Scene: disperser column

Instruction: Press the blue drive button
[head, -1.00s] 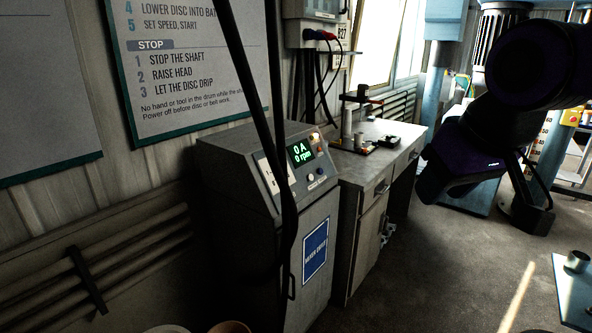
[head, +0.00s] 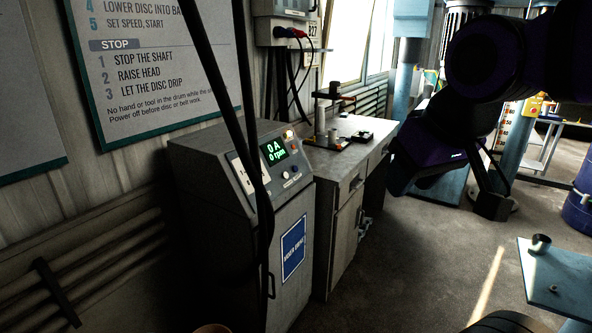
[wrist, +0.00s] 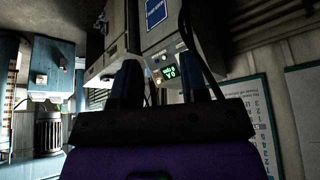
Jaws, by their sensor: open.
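The grey drive cabinet (head: 232,200) stands left of centre in the head view. Its sloped panel has a green display (head: 273,151) reading 0 A and 0 rpm. A small pale bluish round button (head: 286,175) sits below the display, with a dark knob (head: 295,169) beside it; the button's colour is hard to tell. My gripper (wrist: 158,66) is open and empty in the wrist view, its two dark fingers apart. The cabinet panel shows beyond and between the fingers, some way off, with its display (wrist: 169,72). The button is too small to make out there.
A blue sign (head: 293,247) is on the cabinet door. A dark cable hangs in front of the cabinet. A grey workbench (head: 350,160) adjoins it on the right. A pale blue table (head: 560,285) stands at lower right. The floor between is clear.

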